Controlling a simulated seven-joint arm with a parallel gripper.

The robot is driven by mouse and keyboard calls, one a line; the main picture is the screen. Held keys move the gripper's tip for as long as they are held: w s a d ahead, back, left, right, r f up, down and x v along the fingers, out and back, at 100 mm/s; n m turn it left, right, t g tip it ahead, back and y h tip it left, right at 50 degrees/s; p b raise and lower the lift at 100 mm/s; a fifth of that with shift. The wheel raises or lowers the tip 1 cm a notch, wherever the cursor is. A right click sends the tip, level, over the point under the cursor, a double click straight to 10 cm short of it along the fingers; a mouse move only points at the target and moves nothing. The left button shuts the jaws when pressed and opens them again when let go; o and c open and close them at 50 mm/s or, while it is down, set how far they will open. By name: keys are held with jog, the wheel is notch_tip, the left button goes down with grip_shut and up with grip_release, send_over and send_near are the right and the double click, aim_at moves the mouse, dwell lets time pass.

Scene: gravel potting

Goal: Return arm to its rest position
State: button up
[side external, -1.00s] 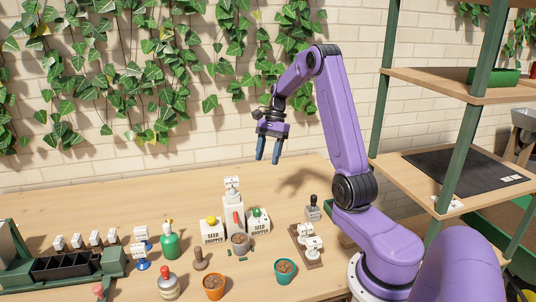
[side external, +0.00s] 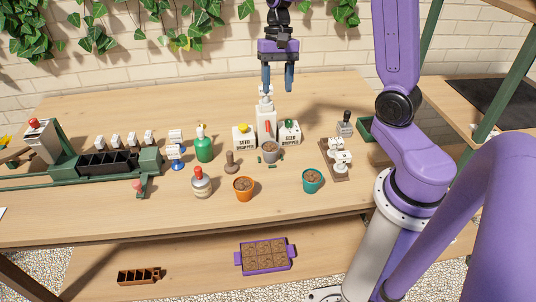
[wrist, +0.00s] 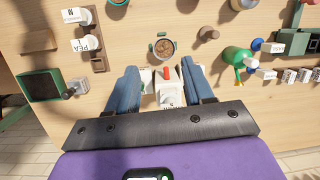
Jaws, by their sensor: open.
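My arm is purple and raised over the back of the wooden bench. My gripper (side external: 278,88) hangs with its two blue fingers pointing down and apart, with nothing between them. In the side view it appears just above the tall white dispenser with a red lever (side external: 266,120). In the wrist view my gripper (wrist: 160,75) is spread wide, and the white dispenser (wrist: 168,92) shows beyond and between the fingers. I cannot tell the exact height gap.
Two seed hoppers (side external: 244,140) (side external: 289,134) flank the dispenser. A purple tray (side external: 239,258) lies below. The air around my gripper is clear.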

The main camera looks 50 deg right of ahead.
jog(key=s+a+n+h, duration=0.2)
jog(key=s+a+n, duration=0.8)
jog(key=s, duration=0.1)
jog(key=s+a+n+t, duration=0.1)
jog(key=s+a+n, duration=0.1)
jog(key=s+n, duration=0.8)
jog(key=shift+s+f+t, duration=0.15)
jog(key=shift+s+t, duration=0.25)
jog(key=shift+s, duration=0.85)
